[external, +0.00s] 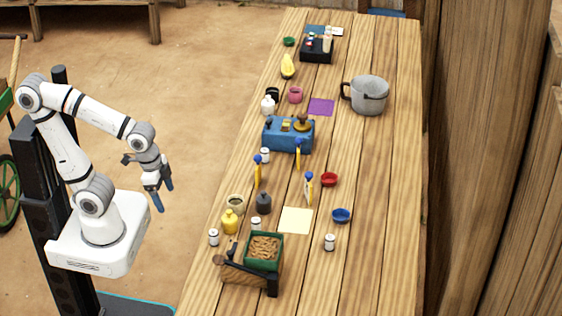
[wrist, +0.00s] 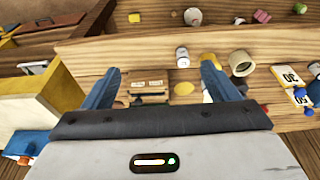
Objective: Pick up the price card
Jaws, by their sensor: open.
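Which one is meant, I cannot tell. My gripper (external: 164,198) is open and empty, off the table's left side and apart from all cards. In the wrist view its two blue fingers (wrist: 160,70) are spread, with the cards to their right.
The table (external: 370,230) carries a blue box (external: 290,136), a grey pot (external: 370,95), a green crate (external: 264,251) with brown pieces, bottles, small jars and red (external: 329,180) and blue bowls (external: 341,215). A pale sheet (external: 295,220) lies near the cards. The table's right side is mostly clear.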

